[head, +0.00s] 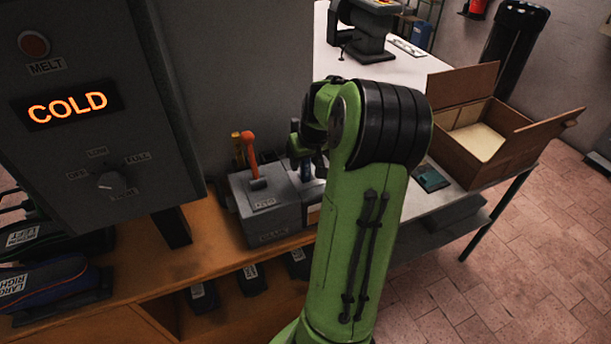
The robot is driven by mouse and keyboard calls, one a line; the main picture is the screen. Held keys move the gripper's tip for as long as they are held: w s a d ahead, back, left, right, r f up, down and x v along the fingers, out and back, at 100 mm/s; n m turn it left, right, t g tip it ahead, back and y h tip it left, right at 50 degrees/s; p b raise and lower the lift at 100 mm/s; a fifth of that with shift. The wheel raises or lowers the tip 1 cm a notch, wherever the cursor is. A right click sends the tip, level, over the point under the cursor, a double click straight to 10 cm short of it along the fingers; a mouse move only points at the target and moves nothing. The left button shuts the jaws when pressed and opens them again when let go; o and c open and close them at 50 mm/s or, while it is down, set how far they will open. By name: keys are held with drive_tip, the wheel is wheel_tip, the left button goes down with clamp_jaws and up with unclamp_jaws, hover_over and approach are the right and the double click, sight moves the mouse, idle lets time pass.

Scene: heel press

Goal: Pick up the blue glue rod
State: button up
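I cannot clearly make out a blue glue rod. A small bluish patch (319,164) shows just left of my green arm, partly hidden, and I cannot tell what it is. My gripper (303,163) is partly hidden by my arm, low over the right part of a grey box unit (268,218) on the wooden bench. Its fingers are too dark and small to tell whether they are open or hold anything. An orange-handled lever (253,160) stands up from the left part of the unit, with a yellowish upright thing (238,150) behind it.
A grey machine panel (90,150) reading "COLD" fills the left, beside labelled dark shoes (55,285). The wooden bench (150,262) runs below. An open cardboard box (455,145) stands on the white table (415,68) at right. Tiled floor at lower right is clear.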

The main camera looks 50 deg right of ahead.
clamp_jaws()
